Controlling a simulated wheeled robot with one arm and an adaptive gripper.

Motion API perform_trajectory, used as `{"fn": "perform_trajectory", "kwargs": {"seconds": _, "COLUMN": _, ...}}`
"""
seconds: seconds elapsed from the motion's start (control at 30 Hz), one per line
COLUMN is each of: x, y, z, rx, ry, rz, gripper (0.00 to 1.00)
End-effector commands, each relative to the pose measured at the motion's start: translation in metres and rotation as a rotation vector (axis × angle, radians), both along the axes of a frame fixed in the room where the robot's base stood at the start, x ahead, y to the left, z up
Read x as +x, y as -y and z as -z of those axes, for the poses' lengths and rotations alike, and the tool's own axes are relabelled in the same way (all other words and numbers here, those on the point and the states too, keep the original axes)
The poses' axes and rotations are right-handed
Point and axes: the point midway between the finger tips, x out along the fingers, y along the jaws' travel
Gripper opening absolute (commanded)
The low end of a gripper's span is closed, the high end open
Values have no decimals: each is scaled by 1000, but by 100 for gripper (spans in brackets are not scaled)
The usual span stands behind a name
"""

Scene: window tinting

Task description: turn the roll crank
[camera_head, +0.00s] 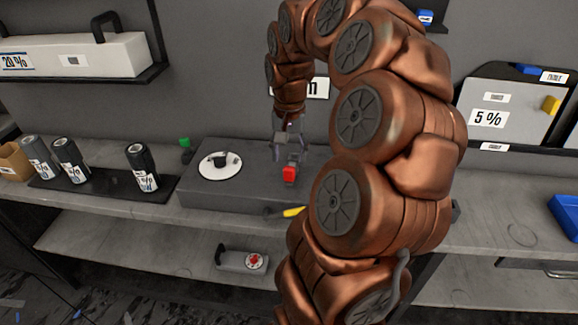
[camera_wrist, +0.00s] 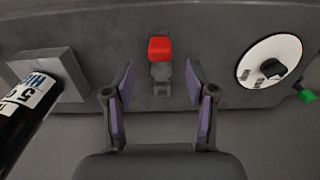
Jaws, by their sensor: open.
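A red-tipped handle on a short grey arm (camera_wrist: 160,48), which looks like the roll crank, stands on the dark grey machine block (camera_wrist: 95,15). In the wrist view my gripper (camera_wrist: 159,82) is open, one finger on each side of the grey arm's line. The fingers look apart from the handle, and nothing is between the pads. A black labelled roll (camera_wrist: 28,100) sits in a grey holder left of the gripper.
A white dial with a black knob (camera_head: 220,165) is on the block, with a green piece (camera_head: 185,143) beside it. Several black rolls (camera_head: 142,168) stand on a mat at left. My arm hides the block's right side.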

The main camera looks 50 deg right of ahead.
Motion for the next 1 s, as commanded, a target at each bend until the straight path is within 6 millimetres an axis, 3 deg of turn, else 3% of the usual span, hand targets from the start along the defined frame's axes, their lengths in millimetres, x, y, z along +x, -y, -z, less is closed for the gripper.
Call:
{"fn": "perform_trajectory", "kwargs": {"seconds": 0.4, "x": 0, "y": -1, "z": 45, "rx": 1, "ry": -2, "rz": -1, "gripper": 56}}
{"fn": "perform_trajectory", "kwargs": {"seconds": 0.8, "x": 0, "y": -1, "z": 51, "rx": 1, "ry": -2, "rz": -1, "gripper": 56}}
{"fn": "perform_trajectory", "kwargs": {"seconds": 1.0, "x": 0, "y": -1, "z": 50, "rx": 2, "ry": -1, "rz": -1, "gripper": 35}}
